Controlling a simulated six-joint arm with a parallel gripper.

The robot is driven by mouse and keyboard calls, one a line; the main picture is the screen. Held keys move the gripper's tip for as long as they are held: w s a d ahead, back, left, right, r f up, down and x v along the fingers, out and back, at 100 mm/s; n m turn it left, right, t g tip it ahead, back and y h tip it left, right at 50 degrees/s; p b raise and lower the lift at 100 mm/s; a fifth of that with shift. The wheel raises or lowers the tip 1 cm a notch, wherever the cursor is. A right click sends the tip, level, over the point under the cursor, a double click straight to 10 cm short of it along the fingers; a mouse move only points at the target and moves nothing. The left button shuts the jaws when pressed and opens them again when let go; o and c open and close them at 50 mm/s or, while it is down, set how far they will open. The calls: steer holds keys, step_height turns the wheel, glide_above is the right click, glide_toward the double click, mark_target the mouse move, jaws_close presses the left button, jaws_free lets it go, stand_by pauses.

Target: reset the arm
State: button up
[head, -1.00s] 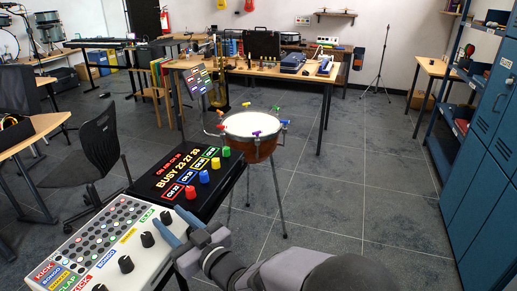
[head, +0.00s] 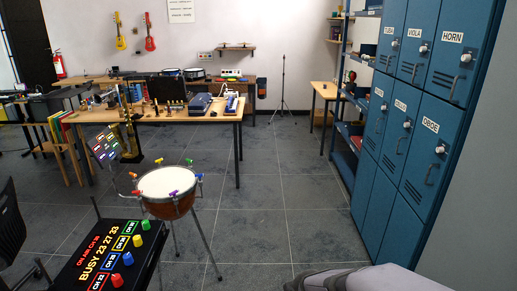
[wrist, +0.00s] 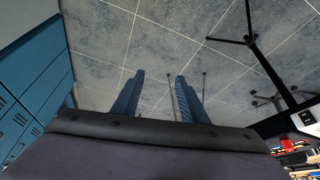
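My gripper (wrist: 158,92) shows in the wrist view as two blue fingers held apart with nothing between them. Grey floor tiles show beyond the fingertips. In the head view only part of my arm shows at the bottom right edge, and my gripper is out of that picture.
Blue lockers (head: 424,120) stand on the right and also show in the wrist view (wrist: 30,85). A drum on legs (head: 167,190) and a black panel with coloured knobs (head: 108,258) are at the lower left. A table (head: 205,117) stands behind. The floor (head: 265,225) between drum and lockers is clear.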

steer(key=s+d+r+m+g+p, duration=0.1)
steer(key=s+d+g, duration=0.1)
steer(key=s+d, duration=0.2)
steer(key=s+d+r+m+g+h+p, duration=0.1)
steer(key=s+d, duration=0.3)
steer(key=s, duration=0.5)
steer(key=shift+s+r+m+g+p, duration=0.2)
steer(key=shift+r+m+g+p, duration=0.3)
steer(key=shift+r+g+p, duration=0.3)
